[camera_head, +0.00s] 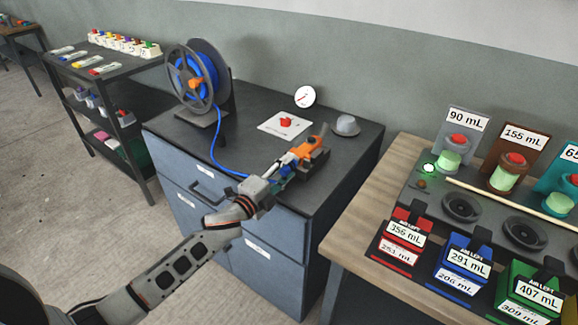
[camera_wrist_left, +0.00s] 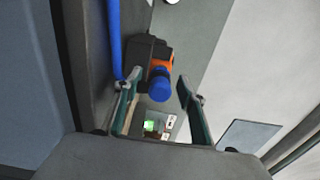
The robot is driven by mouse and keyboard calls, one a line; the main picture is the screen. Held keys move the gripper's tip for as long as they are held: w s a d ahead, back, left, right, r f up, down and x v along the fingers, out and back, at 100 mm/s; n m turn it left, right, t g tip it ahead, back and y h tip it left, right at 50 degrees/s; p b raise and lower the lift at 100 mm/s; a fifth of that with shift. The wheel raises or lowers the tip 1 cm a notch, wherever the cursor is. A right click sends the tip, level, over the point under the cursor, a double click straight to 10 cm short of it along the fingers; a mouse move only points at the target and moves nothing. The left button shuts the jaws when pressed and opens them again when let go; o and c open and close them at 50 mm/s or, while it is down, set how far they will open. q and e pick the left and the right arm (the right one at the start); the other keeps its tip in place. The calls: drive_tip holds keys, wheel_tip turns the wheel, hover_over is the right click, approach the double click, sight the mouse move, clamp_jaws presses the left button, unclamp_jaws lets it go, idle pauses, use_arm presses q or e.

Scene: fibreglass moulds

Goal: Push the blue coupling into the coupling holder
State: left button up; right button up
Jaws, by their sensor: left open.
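The blue coupling (camera_wrist_left: 160,87) shows in the left wrist view at the near end of an orange and black device. The dark body behind it (camera_wrist_left: 146,48) looks like the coupling holder; it also shows in the head view (camera_head: 315,160), near the cabinet's front edge. My left gripper (camera_wrist_left: 160,92) is open, one finger on each side of the coupling, with a visible gap at least on the right. In the head view my left gripper (camera_head: 283,165) is at the holder's left side and hides part of it. I cannot tell how deep the coupling sits. My right gripper is not in view.
A blue hose (camera_head: 214,150) runs from the reel (camera_head: 200,85) across the cabinet top (camera_head: 250,105) towards the holder. A red button on a white plate (camera_head: 285,125), a dial (camera_head: 305,96) and a grey dome (camera_head: 347,125) stand behind. A wooden table (camera_head: 350,230) is right.

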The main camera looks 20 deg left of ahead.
sight(282, 173)
use_arm(q)
clamp_jaws()
drive_tip(key=shift+s, duration=0.15)
drive_tip(key=shift+p+v, duration=0.9)
drive_tip(key=shift+v, duration=2)
